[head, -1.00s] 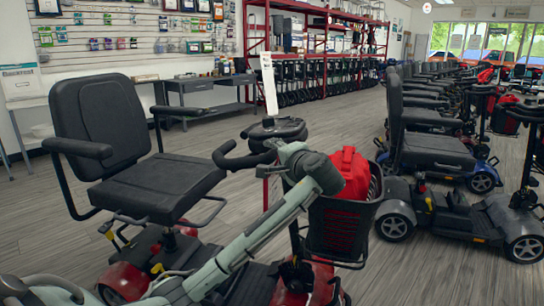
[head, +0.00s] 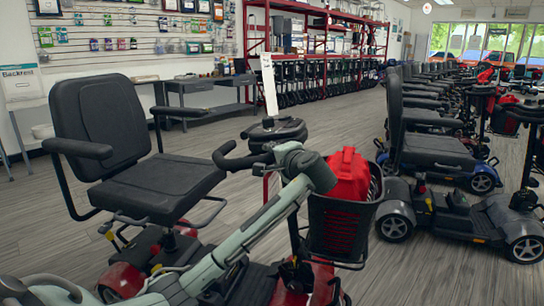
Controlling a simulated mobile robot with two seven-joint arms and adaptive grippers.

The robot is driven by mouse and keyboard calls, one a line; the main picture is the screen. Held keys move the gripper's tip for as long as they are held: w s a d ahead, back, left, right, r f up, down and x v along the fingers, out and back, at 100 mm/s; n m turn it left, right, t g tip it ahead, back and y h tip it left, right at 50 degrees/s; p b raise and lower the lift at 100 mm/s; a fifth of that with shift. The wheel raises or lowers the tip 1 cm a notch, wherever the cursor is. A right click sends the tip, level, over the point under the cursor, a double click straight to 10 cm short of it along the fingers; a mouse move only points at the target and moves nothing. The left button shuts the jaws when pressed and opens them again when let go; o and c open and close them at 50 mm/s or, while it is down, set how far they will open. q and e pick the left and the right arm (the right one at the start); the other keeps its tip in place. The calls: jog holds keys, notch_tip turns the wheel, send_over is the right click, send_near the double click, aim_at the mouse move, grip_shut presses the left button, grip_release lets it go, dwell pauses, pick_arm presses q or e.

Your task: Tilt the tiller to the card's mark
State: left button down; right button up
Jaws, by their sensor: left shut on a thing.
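The tiller (head: 276,131) is a black head with a looped handlebar (head: 232,160) on the front of a red scooter. It leans slightly toward the black seat (head: 150,180). A tall narrow white card (head: 268,86) stands up behind the tiller head; its mark is too small to read. My left arm comes up from the lower left and bends at the tiller. My left gripper (head: 265,158) is shut on the tiller's handlebar, with its fingers largely hidden by dark parts. My right gripper is not in view.
A black basket (head: 340,225) with a red bag (head: 347,175) hangs at the tiller's front, close to my left wrist. Another scooter (head: 455,215) stands to the right, with a row behind it. Open wood-look floor lies behind the tiller.

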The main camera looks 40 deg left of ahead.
pick_arm(q)
jog(key=s+a+f+n+h+p, duration=0.1)
jog(key=s+a+f+p, duration=0.1)
jog(key=a, duration=0.6)
jog(key=shift+s, duration=0.5)
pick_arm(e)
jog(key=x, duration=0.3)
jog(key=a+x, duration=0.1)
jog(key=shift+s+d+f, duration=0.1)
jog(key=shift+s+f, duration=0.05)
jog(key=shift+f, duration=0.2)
pick_arm(q)
jog(key=shift+a, duration=0.1)
jog(key=c, duration=1.2)
grip_release()
jog(key=shift+r, duration=0.1)
jog(key=shift+r, duration=0.1)
jog(key=v, duration=1.2)
jog(key=shift+r, duration=0.15)
